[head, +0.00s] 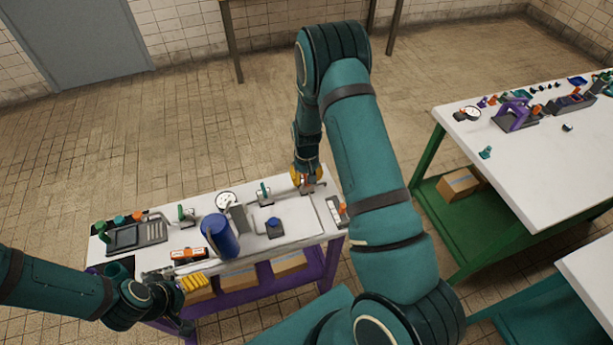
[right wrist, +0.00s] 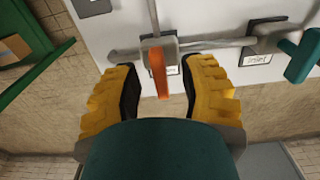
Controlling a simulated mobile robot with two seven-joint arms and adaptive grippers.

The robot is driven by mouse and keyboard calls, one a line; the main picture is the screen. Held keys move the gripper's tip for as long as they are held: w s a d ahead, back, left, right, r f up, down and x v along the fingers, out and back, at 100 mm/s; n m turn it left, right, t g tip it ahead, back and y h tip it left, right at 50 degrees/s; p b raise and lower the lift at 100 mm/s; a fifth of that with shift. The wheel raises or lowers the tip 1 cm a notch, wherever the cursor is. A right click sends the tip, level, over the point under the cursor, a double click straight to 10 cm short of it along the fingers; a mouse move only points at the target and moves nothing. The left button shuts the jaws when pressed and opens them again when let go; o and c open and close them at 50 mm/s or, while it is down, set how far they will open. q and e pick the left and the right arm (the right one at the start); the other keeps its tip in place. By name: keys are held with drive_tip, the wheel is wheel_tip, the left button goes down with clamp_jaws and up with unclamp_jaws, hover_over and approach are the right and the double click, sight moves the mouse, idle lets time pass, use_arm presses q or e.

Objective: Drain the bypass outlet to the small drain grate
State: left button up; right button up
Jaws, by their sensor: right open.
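In the right wrist view, an orange lever (right wrist: 159,75) sits on a grey valve body (right wrist: 160,48) on a pipe. A label behind it is mostly covered. In the head view, my right gripper (head: 307,176) is over the far right part of the white bench (head: 170,216). My left gripper (head: 192,283) hangs at the bench's front edge; its jaw opening is unclear. I cannot make out the small drain grate for certain.
A blue tank (head: 219,236), a round gauge (head: 226,201) and green-handled valves (head: 264,192) stand on the bench. A teal-handled valve (right wrist: 300,55) labelled inlet is right of the orange lever. A green-framed table (head: 545,150) stands at the right.

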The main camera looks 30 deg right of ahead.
drive_tip(key=shift+o, duration=0.2)
clamp_jaws()
drive_tip(key=n+b, duration=0.2)
drive_tip(key=n, duration=0.1)
drive_tip(key=shift+f+n+b, duration=0.15)
drive_tip(key=shift+n+b, duration=0.15)
drive_tip(key=shift+n, duration=0.1)
drive_tip(key=n+b, duration=0.2)
drive_tip(key=n, duration=0.2)
drive_tip(key=shift+n, duration=0.3)
drive_tip(key=n+b, duration=0.1)
drive_tip(key=n, duration=0.3)
drive_tip(key=shift+n, duration=2.8)
